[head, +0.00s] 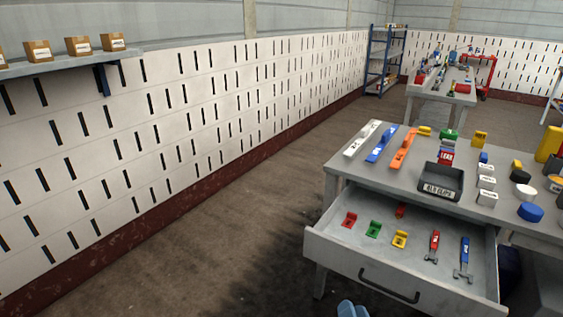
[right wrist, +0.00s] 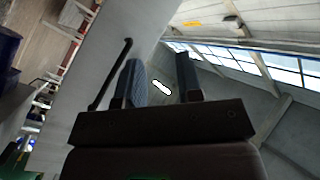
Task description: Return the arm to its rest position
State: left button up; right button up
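My right gripper (right wrist: 160,62) shows in the right wrist view with its two dark fingers apart and nothing between them. In the head view only blue-grey tips of my right gripper (head: 352,308) show at the bottom edge, just below the front of the open drawer (head: 335,252). The rest of that arm is out of the picture. In the right wrist view a grey drawer front with a dark handle (right wrist: 110,75) lies left of the fingers. My left gripper is in neither view.
The workbench (head: 350,170) bears a black bin (head: 440,182), an orange bar (head: 403,150) and several small parts. The pulled-out drawer holds coloured brackets, a red wrench (head: 434,245) and a blue wrench (head: 464,257). Open floor (head: 200,265) lies to the left.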

pick_arm(q)
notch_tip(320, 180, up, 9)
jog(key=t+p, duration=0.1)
jog(key=p, duration=0.6)
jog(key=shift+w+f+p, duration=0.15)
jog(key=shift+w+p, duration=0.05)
jog(key=shift+p, duration=0.1)
pick_arm(e)
jog(key=s+d+n+g, duration=0.3)
jog(key=s+d, duration=0.3)
jog(key=s, duration=0.7)
jog(key=s+d+n+g+h, duration=0.1)
jog(key=s+d+n+g, duration=0.3)
jog(key=s, duration=0.9)
jog(key=shift+s+d+f+n+h, duration=0.3)
jog(key=shift+s+d+f, duration=0.1)
jog(key=shift+d, duration=0.5)
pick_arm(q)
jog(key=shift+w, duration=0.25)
